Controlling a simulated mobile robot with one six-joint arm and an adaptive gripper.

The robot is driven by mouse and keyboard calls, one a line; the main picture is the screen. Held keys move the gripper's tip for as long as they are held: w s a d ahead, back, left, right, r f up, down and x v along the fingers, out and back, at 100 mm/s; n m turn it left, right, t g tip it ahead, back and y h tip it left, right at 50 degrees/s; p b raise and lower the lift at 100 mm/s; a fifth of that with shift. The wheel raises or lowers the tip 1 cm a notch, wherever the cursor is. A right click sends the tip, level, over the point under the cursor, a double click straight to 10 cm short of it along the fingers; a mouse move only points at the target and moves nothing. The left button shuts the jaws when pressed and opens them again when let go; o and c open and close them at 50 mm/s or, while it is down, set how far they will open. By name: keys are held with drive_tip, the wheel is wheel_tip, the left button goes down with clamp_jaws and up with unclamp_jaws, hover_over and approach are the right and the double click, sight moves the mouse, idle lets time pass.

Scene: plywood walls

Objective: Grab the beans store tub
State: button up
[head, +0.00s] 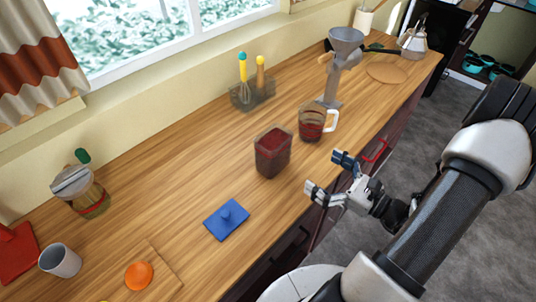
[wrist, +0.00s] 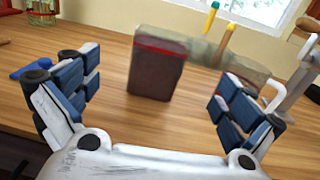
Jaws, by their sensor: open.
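The beans store tub (head: 272,151) is a clear, squarish tub with dark red-brown contents, standing upright on the wooden counter. Its lid is off; a blue lid with a knob (head: 227,219) lies on the counter to its lower left. In the wrist view the tub (wrist: 156,68) stands ahead, between my open fingers but beyond their tips. My gripper (head: 328,177) is open and empty at the counter's front edge, to the right of the tub and apart from it. It also shows in the wrist view (wrist: 157,88), fingers spread wide.
A glass jug (head: 312,124) with a white handle and dark contents stands close behind the tub to the right. A grey grinder (head: 345,45) and a utensil holder (head: 252,94) stand further back.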

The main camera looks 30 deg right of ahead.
sight(284, 146)
drive_tip(key=b+x, duration=0.1)
drive_tip(key=x, duration=0.7)
drive_tip(key=b+x, duration=0.1)
drive_tip(key=x, duration=0.2)
drive_tip(key=shift+w+d+f+b, duration=0.2)
drive_tip(key=shift+w+b, duration=0.1)
drive_tip(key=shift+w, duration=0.2)
drive_tip(key=x, duration=0.2)
drive_tip(key=b+x, duration=0.1)
drive_tip(key=x, duration=0.1)
drive_tip(key=shift+w+a+b, duration=0.3)
drive_tip(key=shift+a, duration=0.1)
drive_tip(key=shift+w+m+h, duration=0.3)
drive_tip(key=c, duration=1.9)
